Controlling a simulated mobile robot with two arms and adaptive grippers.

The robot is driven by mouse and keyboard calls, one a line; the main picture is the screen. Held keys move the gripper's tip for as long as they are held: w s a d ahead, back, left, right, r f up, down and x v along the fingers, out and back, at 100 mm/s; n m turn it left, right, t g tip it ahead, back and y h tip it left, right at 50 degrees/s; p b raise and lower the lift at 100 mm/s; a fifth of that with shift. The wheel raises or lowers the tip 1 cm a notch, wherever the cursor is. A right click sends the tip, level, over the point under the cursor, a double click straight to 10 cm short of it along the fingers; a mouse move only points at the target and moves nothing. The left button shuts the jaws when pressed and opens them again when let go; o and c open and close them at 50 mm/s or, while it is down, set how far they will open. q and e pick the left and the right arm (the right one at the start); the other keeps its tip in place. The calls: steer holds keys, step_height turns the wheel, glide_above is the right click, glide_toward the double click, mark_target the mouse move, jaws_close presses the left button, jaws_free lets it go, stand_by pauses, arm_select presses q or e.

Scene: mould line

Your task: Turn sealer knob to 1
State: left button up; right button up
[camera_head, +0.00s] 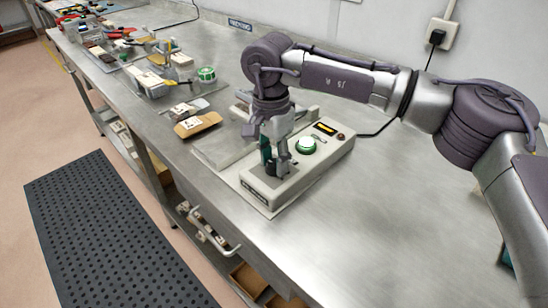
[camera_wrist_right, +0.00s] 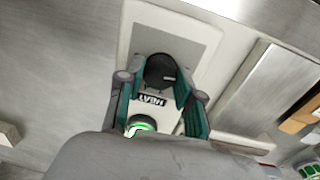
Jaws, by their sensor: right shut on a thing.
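The sealer (camera_head: 318,168) is a pale box on the steel bench, with a green-ringed white button (camera_head: 306,145) and an orange display. My right gripper (camera_head: 275,172) points down over the sealer's near end, and hides the knob in the head view. In the right wrist view, the black round knob (camera_wrist_right: 161,70) with a pale pointer mark sits between the teal fingers of my right gripper (camera_wrist_right: 160,88), which is shut on it. A label reading HEAT lies beside the knob. The dial's numbers cannot be read. My left gripper is out of view.
A brown pouch (camera_head: 197,124) and a green tape roll (camera_head: 206,74) lie left of the sealer. Bins and tools fill the bench's far end. A dark floor mat (camera_head: 110,235) lies in front. The bench right of the sealer is clear.

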mark_target(272, 161)
steer(key=o, duration=1.2)
steer(key=shift+c, duration=0.2)
step_height(272, 161, up, 12)
steer(key=shift+w+a, duration=0.2)
